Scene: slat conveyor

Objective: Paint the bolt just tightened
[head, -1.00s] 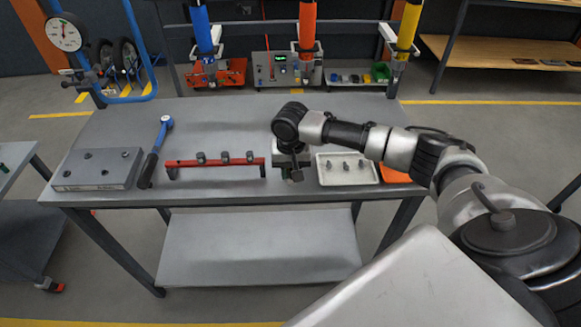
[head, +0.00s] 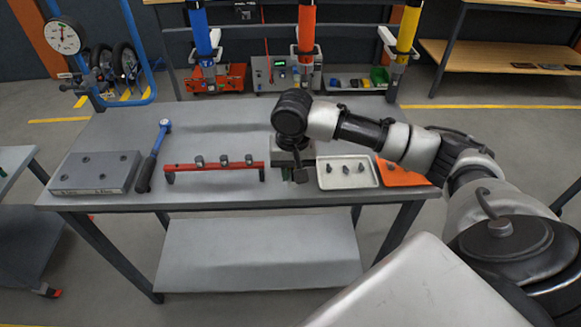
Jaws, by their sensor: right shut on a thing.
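My right gripper (head: 299,172) points down over a grey block (head: 279,152) near the table's front edge, right of centre. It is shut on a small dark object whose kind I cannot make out. The gripper and wrist hide much of the block, and I cannot see the bolt there or any paint on it. A white tray (head: 327,182) beside the block holds several small dark bolts (head: 345,169). My left gripper is not in view.
A red rack (head: 213,167) with 3 dark sockets, a torque wrench (head: 153,157) and a grey holed plate (head: 97,172) lie to the left. Blue, orange and yellow tools hang behind. The table's (head: 215,120) back middle is clear.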

